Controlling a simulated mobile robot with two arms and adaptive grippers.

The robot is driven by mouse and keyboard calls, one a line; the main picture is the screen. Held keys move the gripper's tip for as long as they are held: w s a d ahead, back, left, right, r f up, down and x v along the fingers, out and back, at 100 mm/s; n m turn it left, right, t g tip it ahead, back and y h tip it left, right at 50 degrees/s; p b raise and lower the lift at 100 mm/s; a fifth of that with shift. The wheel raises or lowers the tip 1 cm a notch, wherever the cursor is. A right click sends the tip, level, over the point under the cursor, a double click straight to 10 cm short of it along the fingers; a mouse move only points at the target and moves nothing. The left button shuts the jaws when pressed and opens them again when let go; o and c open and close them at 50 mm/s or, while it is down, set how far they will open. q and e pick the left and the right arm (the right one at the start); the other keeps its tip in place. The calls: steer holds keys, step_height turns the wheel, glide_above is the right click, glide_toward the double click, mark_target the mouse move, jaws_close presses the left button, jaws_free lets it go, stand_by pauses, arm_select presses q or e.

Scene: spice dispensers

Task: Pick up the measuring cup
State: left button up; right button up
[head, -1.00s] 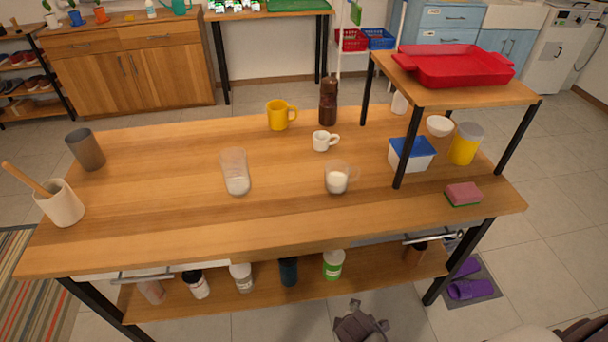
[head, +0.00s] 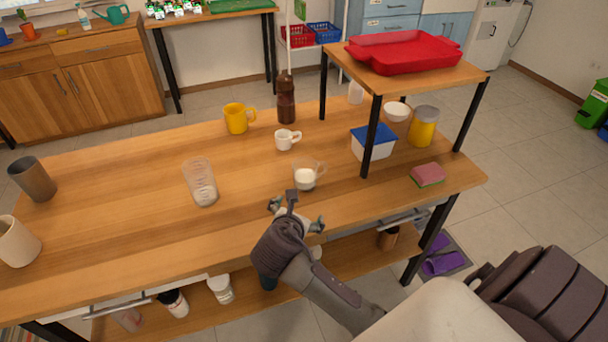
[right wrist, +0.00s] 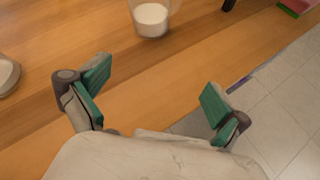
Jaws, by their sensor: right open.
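A clear glass cup with a handle and white contents, likely the measuring cup (head: 306,180), stands upright near the front of the wooden table. Its lower part shows at the top of the right wrist view (right wrist: 151,20). My right gripper (head: 297,213) is over the table's front edge, just in front of the cup and apart from it. In the right wrist view its green-padded fingers (right wrist: 156,90) are spread wide with nothing between them. My left gripper is not in view.
A tall clear glass (head: 201,184) stands left of the cup. A small white cup (head: 286,139) and a yellow mug (head: 238,119) are behind it. A raised shelf (head: 424,84), a blue-lidded box (head: 372,142) and a sponge (head: 428,174) are to the right.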

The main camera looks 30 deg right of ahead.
steer(key=w+r+n+h, duration=0.1)
steer(key=w+r+n, duration=0.2)
steer(key=w, duration=0.1)
glide_toward(307, 161)
steer(key=shift+n+t+h, duration=0.3)
steer(key=shift+t, duration=0.1)
steer(key=f, duration=0.2)
steer(key=d+f, duration=0.1)
steer(key=shift+w+f+b, duration=0.3)
steer(key=shift+w+f, duration=0.05)
steer(key=shift+f, duration=0.05)
steer(key=x, duration=0.5)
steer(key=shift+w+d+f, duration=0.2)
steer(key=shift+d, duration=0.05)
steer(key=shift+r, duration=0.1)
steer(key=c, duration=1.3)
steer(key=shift+r, duration=0.15)
steer(key=shift+c, duration=0.2)
steer(key=shift+r, duration=1.05)
step_height(307, 161, up, 2)
steer(key=s+d+r+p, duration=0.1)
steer(key=s+d+r, duration=0.5)
steer(key=s, duration=0.3)
steer(key=shift+s+d+r, duration=0.25)
steer(key=shift+s+r, duration=0.05)
